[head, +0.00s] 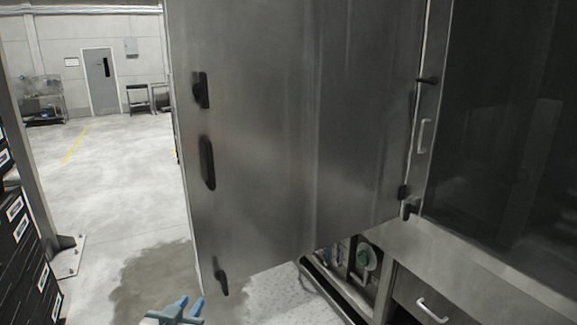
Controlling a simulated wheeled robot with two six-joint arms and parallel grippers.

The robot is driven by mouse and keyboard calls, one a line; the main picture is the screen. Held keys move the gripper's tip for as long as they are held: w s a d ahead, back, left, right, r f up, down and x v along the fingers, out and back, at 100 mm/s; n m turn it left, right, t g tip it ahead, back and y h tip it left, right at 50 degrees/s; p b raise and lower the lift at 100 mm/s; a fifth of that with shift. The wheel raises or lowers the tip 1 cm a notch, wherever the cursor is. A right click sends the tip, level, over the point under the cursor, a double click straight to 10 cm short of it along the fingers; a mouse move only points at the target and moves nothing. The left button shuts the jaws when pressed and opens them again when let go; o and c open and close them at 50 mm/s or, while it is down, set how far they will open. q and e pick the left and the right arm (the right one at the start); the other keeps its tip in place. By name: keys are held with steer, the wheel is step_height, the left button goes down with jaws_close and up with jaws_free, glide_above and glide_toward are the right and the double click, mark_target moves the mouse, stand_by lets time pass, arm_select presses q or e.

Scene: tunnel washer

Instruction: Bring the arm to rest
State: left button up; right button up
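My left gripper (189,304) shows at the bottom edge of the head view, left of centre. Its two blue fingers stand apart with nothing visible between them. Only its front end is in view. It appears below the lower left corner of a large steel door panel (270,130), apart from it in the picture. My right gripper is not in view.
The steel panel carries black latches and a black handle (208,163). A steel cabinet with a drawer (445,305) stands at right. Stacked black crates (20,245) and a post (35,150) stand at left. Open concrete floor (125,185) lies between, with a dark wet-looking patch.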

arm_select(q)
steer(key=s+a+f+g+y, duration=0.15)
steer(key=s+f+g, duration=0.25)
steer(key=s+f, duration=0.45)
steer(key=s+a+f+g, duration=0.2)
steer(key=s+f+g, duration=0.3)
steer(key=s, duration=0.7)
steer(key=s+a+f+g+y, duration=0.1)
steer(key=s+a+f+g, duration=0.15)
steer(key=s+f, duration=0.65)
step_height(320, 180, down, 29)
steer(key=a+g, duration=0.2)
steer(key=s+a+f, duration=0.1)
steer(key=s+f, duration=1.8)
steer(key=shift+a+n+g+h, duration=0.3)
steer(key=shift+n+g+h, duration=0.05)
steer(key=shift+n, duration=0.05)
steer(key=shift+w, duration=0.1)
